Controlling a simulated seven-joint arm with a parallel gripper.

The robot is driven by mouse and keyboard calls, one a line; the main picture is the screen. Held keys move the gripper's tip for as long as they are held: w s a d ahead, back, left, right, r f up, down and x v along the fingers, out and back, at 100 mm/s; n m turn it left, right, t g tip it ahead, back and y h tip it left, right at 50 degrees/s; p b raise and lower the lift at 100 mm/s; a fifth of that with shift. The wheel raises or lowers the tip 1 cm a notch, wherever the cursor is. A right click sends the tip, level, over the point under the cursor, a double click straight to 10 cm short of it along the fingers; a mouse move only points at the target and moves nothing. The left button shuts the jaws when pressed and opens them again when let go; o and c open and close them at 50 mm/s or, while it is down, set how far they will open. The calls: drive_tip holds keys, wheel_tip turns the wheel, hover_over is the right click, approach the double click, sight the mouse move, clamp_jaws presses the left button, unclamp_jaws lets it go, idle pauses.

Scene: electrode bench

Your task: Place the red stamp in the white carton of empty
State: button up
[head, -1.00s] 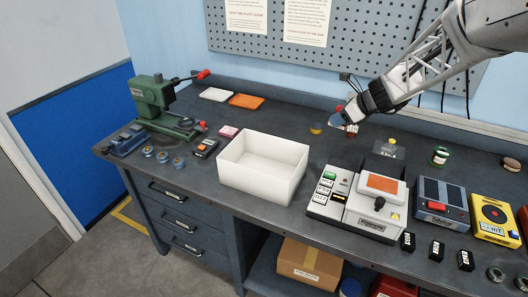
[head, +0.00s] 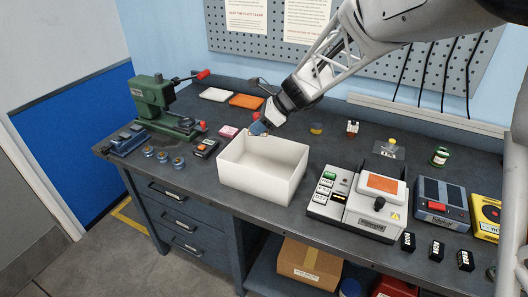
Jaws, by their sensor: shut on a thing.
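The white carton (head: 262,178) stands open on the middle of the bench, and its visible inside looks empty. My gripper (head: 260,126) is just above and behind the carton's back left corner. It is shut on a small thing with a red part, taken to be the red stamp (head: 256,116). The fingers hide most of the stamp.
A pink pad (head: 228,131) and an orange-buttoned device (head: 206,148) lie left of the carton. A green press (head: 155,105) stands further left. A white machine (head: 350,206) stands close on the right.

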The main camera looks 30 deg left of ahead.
sight(251, 135)
drive_tip(key=shift+s+a+f+n+g, duration=0.15)
drive_tip(key=shift+s+a, duration=0.3)
drive_tip(key=shift+s+a+f+n+g, duration=0.15)
drive_tip(key=shift+s+a, duration=0.25)
drive_tip(key=shift+s, duration=0.05)
wheel_tip(251, 135, down, 3)
drive_tip(key=shift+f, duration=0.7)
drive_tip(key=shift+w, duration=0.1)
drive_tip(key=shift+f, duration=3.15)
drive_tip(key=shift+d+f, duration=0.1)
drive_tip(key=shift+f, duration=1.75)
drive_tip(key=shift+f, duration=0.15)
drive_tip(key=o, duration=1)
